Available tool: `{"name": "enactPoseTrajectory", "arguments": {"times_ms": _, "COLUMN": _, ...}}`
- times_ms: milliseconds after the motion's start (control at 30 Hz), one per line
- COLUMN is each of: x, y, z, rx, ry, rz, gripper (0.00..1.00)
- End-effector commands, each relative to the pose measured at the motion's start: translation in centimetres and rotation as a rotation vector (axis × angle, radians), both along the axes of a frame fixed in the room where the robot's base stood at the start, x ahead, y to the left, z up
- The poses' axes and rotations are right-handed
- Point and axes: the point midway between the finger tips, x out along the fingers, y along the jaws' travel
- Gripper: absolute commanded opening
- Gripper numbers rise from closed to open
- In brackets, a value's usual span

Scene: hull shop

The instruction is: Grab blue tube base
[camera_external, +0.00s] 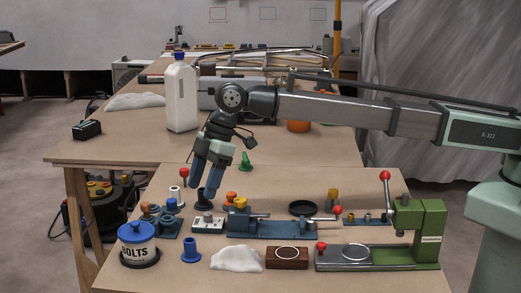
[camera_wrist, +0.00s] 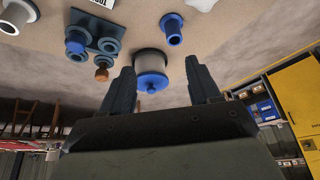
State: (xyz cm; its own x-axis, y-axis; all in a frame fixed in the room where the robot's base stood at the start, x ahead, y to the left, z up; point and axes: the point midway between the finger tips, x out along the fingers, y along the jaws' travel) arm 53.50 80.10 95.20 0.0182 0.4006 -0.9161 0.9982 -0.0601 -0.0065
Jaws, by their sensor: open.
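The blue tube base (camera_external: 190,252), a short blue tube on a wide round flange, stands upright on the front of the bench, right of the BOLTS can. In the wrist view, a blue flanged tube (camera_wrist: 173,30) shows at the top, beyond the fingertips and next to the can. My gripper (camera_external: 203,182) is open and points down above the bench, behind the tube base and apart from it. In the wrist view, nothing shows held between its fingers (camera_wrist: 159,72).
The BOLTS can (camera_external: 138,252) with a blue lid stands left of the tube base; it also shows in the wrist view (camera_wrist: 150,62). A white cloth (camera_external: 238,259) lies to the right. A blue block with pegs (camera_external: 167,222) and a blue vise-like fixture (camera_external: 270,228) stand behind.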

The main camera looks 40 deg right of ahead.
Motion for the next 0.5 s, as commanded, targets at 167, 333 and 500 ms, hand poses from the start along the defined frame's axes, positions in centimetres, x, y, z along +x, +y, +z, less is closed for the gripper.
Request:
{"name": "enactPoseTrajectory", "arguments": {"times_ms": 167, "x": -2.5, "y": 1.5, "z": 0.0, "rx": -0.019, "ry": -0.005, "rz": 0.057, "gripper": 0.62}}
{"name": "enactPoseTrajectory", "arguments": {"times_ms": 333, "x": -2.7, "y": 1.9, "z": -1.0, "rx": -0.022, "ry": -0.005, "rz": 0.063, "gripper": 0.62}}
{"name": "enactPoseTrajectory", "arguments": {"times_ms": 500, "x": -2.7, "y": 2.8, "z": -3.1, "rx": -0.022, "ry": -0.005, "rz": 0.062, "gripper": 0.62}}
